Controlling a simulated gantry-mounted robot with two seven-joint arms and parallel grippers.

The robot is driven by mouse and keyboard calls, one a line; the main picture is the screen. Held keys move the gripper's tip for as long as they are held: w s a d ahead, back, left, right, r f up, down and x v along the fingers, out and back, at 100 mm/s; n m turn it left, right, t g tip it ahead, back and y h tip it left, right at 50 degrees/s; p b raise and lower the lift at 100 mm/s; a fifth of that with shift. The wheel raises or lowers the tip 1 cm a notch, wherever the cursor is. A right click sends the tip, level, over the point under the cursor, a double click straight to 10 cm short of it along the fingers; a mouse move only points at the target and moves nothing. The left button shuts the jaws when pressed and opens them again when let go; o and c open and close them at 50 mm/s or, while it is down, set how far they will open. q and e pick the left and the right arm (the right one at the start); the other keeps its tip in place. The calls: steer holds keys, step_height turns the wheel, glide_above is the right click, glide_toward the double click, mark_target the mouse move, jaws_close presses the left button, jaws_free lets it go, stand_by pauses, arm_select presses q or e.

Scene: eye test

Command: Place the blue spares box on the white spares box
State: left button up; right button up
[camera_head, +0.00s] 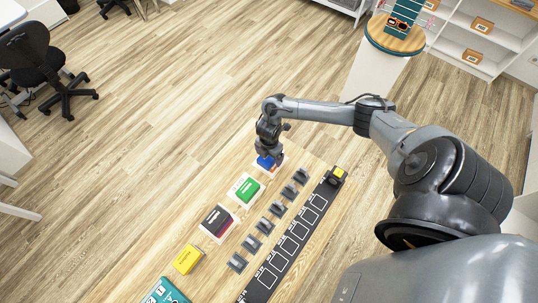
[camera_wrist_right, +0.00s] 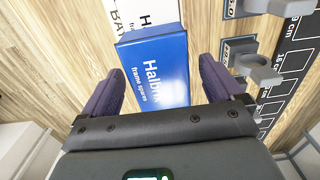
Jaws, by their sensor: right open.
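The blue spares box (camera_head: 265,162) is at the far end of the wooden table, under my right gripper (camera_head: 268,157). In the right wrist view the blue box (camera_wrist_right: 158,75), lettered "Halbrix frame spares", lies between the two fingers of the right gripper (camera_wrist_right: 160,78). The fingers are open, with a gap on each side of the box. A white lettered surface, seemingly the white spares box (camera_wrist_right: 150,12), shows beyond the blue box, partly hidden by it. I cannot tell whether the blue box rests fully on it. My left gripper is not in view.
A green box (camera_head: 246,188), a dark box (camera_head: 216,221) and a yellow box (camera_head: 187,260) line the table. Grey holders (camera_head: 263,225) stand beside a black marked strip (camera_head: 285,252). A round-topped pedestal (camera_head: 395,40) and shelves are behind. The floor at left is mostly clear.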

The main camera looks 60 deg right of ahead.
step_height(320, 180, up, 11)
steer(key=p, duration=0.2)
steer(key=a+r+m+t+y, duration=0.2)
steer(key=a+m+t, duration=0.3)
steer(key=a, duration=2)
steer(key=s+d+r+m+h, duration=0.1)
steer(key=s+d+r+m, duration=0.1)
steer(key=s+r+m, duration=0.1)
steer(key=s+d+r+m+g, duration=0.1)
steer(key=s+d+r+m, duration=0.1)
steer(key=s+m, duration=0.4)
steer(key=shift+s+d+r+m+h, duration=0.35)
steer(key=shift+s+r+h, duration=0.1)
steer(key=shift+s, duration=0.75)
steer(key=shift+r, duration=0.1)
